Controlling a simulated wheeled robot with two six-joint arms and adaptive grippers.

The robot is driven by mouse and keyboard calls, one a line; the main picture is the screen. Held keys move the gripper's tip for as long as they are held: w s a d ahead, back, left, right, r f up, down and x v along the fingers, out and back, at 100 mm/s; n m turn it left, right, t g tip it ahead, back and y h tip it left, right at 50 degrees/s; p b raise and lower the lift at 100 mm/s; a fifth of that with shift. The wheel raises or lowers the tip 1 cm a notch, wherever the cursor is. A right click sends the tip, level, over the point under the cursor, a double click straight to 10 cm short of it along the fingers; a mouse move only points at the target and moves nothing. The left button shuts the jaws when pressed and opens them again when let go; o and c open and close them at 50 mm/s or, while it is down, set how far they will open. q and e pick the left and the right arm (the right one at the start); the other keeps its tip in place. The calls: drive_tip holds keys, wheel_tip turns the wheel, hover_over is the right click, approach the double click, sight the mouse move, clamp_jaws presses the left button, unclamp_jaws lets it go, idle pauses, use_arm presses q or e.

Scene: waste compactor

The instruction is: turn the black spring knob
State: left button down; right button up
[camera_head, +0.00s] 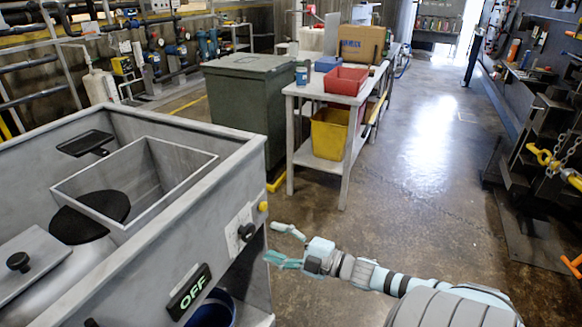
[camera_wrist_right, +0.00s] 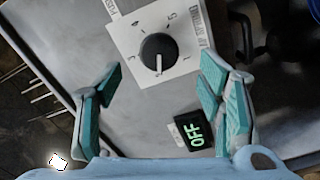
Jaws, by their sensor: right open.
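The black knob (camera_head: 246,232) sits on a pale dial plate on the front panel of the grey compactor (camera_head: 230,185). In the wrist view the round knob (camera_wrist_right: 159,53) has a white pointer line aimed at the lower edge of the plate, and numbers ring it. My right gripper (camera_head: 276,243) is open and empty, just right of the panel. In the wrist view its teal-padded fingers (camera_wrist_right: 160,82) are spread to either side of the knob, apart from it. My left gripper is not in view.
A display (camera_head: 188,291) reading OFF is below the knob on the panel. A yellow button (camera_head: 263,206) is close above the knob. A green bin (camera_head: 245,100) and a table with a red tray (camera_head: 341,80) stand behind.

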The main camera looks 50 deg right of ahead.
drive_tip(key=v, duration=0.6)
idle(0.3)
